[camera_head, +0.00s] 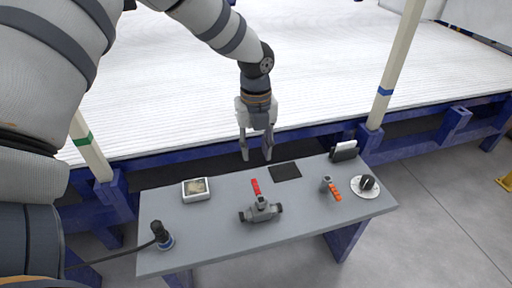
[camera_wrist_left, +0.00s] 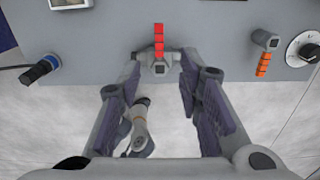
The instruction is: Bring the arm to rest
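My left gripper (camera_head: 257,157) hangs over the far edge of the small grey table, pointing down. Its two fingers are apart with nothing between them. In the left wrist view, the open left gripper (camera_wrist_left: 160,65) shows its fingers on either side, with the grey valve (camera_wrist_left: 160,67) and its red handle (camera_wrist_left: 158,38) seen beyond the gap. In the head view the valve (camera_head: 261,211) lies on the table, nearer than the gripper and apart from it. My right gripper is not in view.
The grey table (camera_head: 210,242) also bears a white-framed box (camera_head: 196,189), a black plug (camera_head: 161,235), a dark mat (camera_head: 285,171), an orange-handled valve (camera_head: 331,188) and a dial (camera_head: 367,185). A blue-framed white bed (camera_head: 320,65) lies behind. Banded posts (camera_head: 397,65) stand beside it.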

